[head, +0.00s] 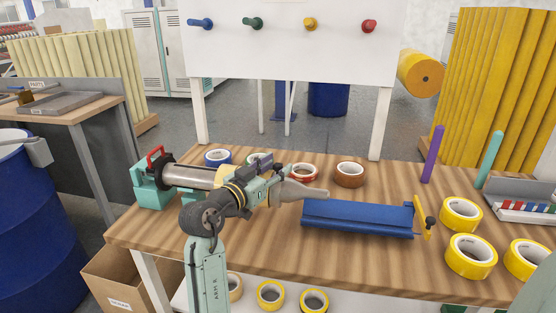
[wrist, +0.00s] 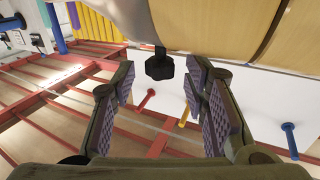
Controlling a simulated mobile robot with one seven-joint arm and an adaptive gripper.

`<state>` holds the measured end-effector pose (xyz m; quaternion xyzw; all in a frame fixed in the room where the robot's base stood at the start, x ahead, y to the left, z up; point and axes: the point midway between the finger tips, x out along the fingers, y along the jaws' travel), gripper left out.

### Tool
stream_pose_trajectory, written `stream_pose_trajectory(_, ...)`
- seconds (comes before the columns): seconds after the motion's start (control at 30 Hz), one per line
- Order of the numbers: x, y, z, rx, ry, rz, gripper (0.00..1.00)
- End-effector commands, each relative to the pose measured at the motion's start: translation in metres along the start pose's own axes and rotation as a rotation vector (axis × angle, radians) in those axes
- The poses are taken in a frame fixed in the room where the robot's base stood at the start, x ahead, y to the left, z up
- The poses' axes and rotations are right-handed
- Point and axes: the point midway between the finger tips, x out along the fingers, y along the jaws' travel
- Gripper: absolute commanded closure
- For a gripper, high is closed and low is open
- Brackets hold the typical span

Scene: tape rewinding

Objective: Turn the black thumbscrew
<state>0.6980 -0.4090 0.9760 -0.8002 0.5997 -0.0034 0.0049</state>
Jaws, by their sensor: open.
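The black thumbscrew (wrist: 160,66) shows in the wrist view as a dark ribbed knob on a short stem at the edge of a tan rounded surface (wrist: 215,20). My gripper (wrist: 162,100) is open around empty space, and the knob appears ahead, between the two padded fingers. No finger seems to touch it. In the head view my gripper (head: 280,171) is at the machine's shaft (head: 200,177), near its tapered beige end (head: 305,192).
A blue trough (head: 355,218) with a yellow bracket and small black knob (head: 430,222) lies right of the shaft. Tape rolls stand behind, including a brown one (head: 349,174), and yellow ones (head: 470,256) at right. A white peg board (head: 290,50) rises behind the table.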

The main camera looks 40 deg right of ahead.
Motion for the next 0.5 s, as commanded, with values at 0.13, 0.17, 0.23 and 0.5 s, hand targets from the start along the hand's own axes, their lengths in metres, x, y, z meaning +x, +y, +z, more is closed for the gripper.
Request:
stream_pose_trajectory(0.13, 0.0128, -0.0002, -0.0006, 0.001, -0.001, -0.001, 0.59)
stream_pose_trajectory(0.17, 0.0139, -0.0002, -0.0003, 0.001, -0.001, -0.001, 0.59)
stream_pose_trajectory(0.23, 0.0155, -0.0003, 0.0, 0.001, 0.0, -0.002, 0.59)
stream_pose_trajectory(0.5, 0.0157, -0.0003, 0.0004, 0.001, 0.0, -0.002, 0.62)
